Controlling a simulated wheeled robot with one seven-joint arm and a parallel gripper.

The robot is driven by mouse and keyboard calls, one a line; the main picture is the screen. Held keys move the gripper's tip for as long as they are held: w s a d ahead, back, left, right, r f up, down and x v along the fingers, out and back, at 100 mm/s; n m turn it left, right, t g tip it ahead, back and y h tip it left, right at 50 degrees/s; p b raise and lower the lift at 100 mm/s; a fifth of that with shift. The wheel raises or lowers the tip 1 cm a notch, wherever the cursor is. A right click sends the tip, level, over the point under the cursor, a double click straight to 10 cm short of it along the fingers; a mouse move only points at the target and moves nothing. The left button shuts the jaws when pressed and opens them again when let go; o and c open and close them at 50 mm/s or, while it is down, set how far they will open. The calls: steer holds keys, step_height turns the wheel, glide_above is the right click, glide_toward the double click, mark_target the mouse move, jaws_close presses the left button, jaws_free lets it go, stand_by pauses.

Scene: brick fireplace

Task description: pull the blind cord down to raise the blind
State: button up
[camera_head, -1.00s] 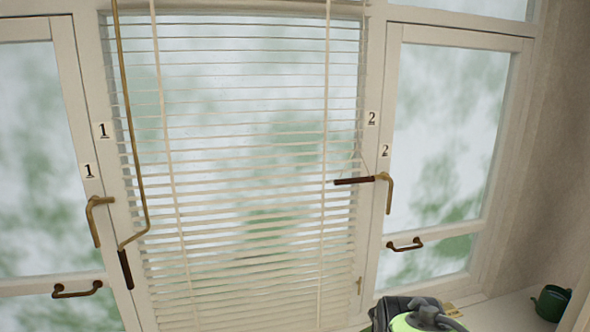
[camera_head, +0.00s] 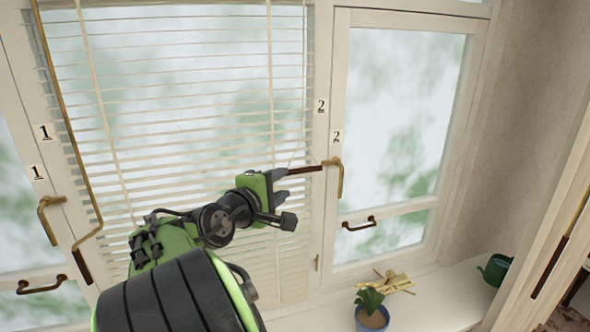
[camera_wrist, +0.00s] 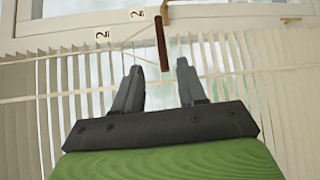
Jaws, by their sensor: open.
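The white slatted blind (camera_head: 180,85) hangs over the middle window, with its slats spread out down to the low part of the window. A dark brown bar (camera_head: 305,171) lies about level at the blind's right edge, beside a brass window handle (camera_head: 338,178). Thin pale lines run near the bar; I cannot tell whether they are its cord. My gripper (camera_head: 284,185) is open and empty at the bar's left end. In the wrist view the bar (camera_wrist: 162,42) points in between the two fingertips, which appear apart from it.
A long brass rod (camera_head: 60,105) hangs at the blind's left. A white sill below holds a potted plant (camera_head: 371,314), yellowish sticks (camera_head: 392,282) and a green mug or can (camera_head: 496,269). A wooden frame edge stands at the right.

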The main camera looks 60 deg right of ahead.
mark_target(301, 172)
steer(key=d, duration=0.4)
steer(key=d+f, duration=0.1)
steer(key=d, duration=0.3)
steer(key=d+f, duration=0.1)
steer(key=d, duration=0.3)
steer(key=shift+d+p, duration=0.15)
steer(key=shift+p, duration=0.2)
steer(key=shift+c, duration=0.5)
jaws_close()
